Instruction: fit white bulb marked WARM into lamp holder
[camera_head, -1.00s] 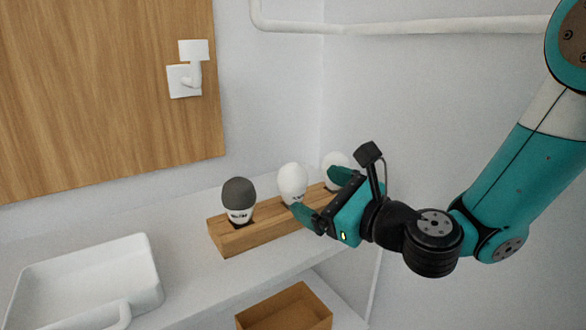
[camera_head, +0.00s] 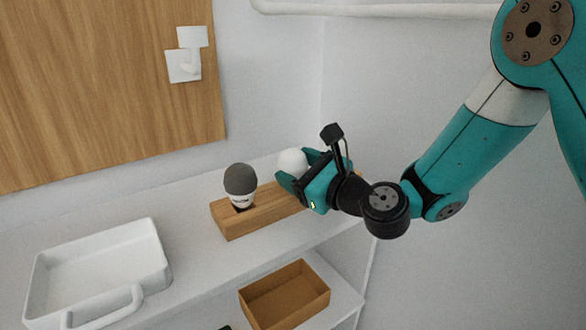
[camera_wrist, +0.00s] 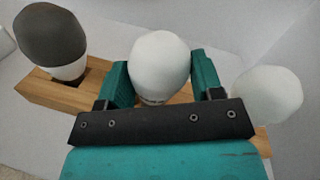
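The white lamp holder (camera_head: 184,66) sticks out from the wooden wall panel and is empty. A white bulb (camera_head: 292,160) stands upright in the middle of a wooden block (camera_head: 232,226); it also shows in the wrist view (camera_wrist: 160,65). Its marking is hidden, so I cannot read it. My gripper (camera_head: 299,167) is at this bulb, with one teal finger on each side of its globe. The fingers look open, with no clear grip. A second white bulb (camera_wrist: 268,95) stands to the right in the wrist view, hidden in the head view by my gripper.
A dark-topped bulb (camera_head: 240,180) stands at the block's left end, its label unreadable. A white tray with a handle (camera_head: 150,245) lies on the shelf at left. An open brown box (camera_head: 287,312) sits on the lower shelf. A white pipe (camera_head: 400,11) runs along the wall above.

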